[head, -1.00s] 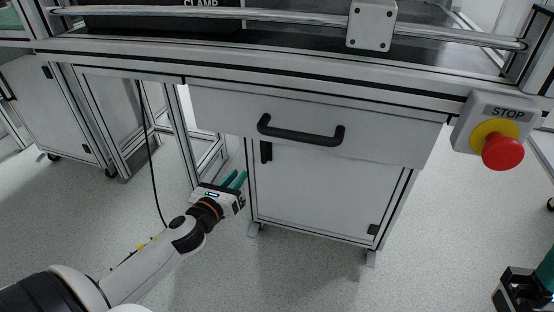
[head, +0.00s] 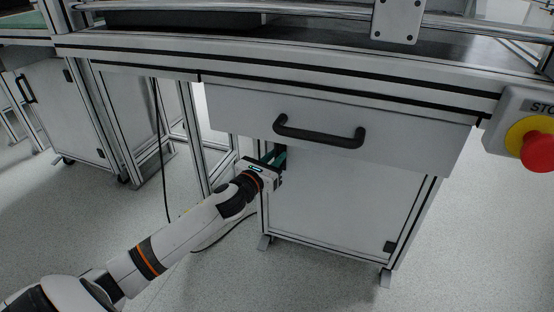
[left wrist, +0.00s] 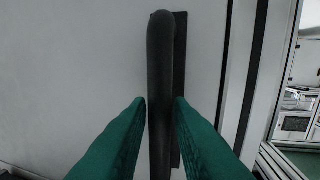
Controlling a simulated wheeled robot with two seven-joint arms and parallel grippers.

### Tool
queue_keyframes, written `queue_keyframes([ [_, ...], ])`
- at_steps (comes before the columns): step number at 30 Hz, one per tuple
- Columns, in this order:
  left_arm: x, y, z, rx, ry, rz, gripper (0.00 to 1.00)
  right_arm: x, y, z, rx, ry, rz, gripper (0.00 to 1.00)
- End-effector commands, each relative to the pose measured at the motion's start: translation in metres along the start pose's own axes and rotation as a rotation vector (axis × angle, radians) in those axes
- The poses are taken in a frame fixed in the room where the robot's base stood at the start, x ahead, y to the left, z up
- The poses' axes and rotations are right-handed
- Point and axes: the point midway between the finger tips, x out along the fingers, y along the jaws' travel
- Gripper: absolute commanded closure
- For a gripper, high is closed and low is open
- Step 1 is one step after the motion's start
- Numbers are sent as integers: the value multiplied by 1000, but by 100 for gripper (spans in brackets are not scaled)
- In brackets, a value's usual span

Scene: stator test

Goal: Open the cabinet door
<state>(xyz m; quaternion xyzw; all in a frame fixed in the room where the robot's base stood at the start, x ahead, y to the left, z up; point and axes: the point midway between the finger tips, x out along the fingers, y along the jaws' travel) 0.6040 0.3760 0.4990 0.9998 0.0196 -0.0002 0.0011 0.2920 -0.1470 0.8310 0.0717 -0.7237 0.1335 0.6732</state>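The white cabinet door (head: 345,205) is closed, below a drawer, in the head view. Its dark upright handle (left wrist: 160,60) sits near the door's upper left edge and is mostly hidden behind my left gripper (head: 277,157) in the head view. In the left wrist view the green fingertips (left wrist: 160,108) lie on both sides of the handle bar, close against it with little or no gap. The gripper appears shut on the bar. My right gripper is not in view now.
The drawer's black handle (head: 318,133) juts out just above and right of my left gripper. A red stop button (head: 537,150) is at the right edge. Table legs and a black cable (head: 162,150) are on the left. The floor in front is clear.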

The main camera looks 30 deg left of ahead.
Motion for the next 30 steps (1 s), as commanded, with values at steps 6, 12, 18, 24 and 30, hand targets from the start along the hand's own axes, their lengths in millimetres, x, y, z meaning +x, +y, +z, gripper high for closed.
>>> queue_keyframes([
  [6,11,0,0,0,0,0,81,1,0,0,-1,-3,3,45],
  [12,11,0,0,0,-1,0,81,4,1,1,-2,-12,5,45],
  [18,11,0,0,0,0,0,100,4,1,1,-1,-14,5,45],
  [24,11,0,0,0,0,0,100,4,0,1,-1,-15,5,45],
  [30,10,9,-2,-2,0,-11,100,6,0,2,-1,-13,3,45],
])
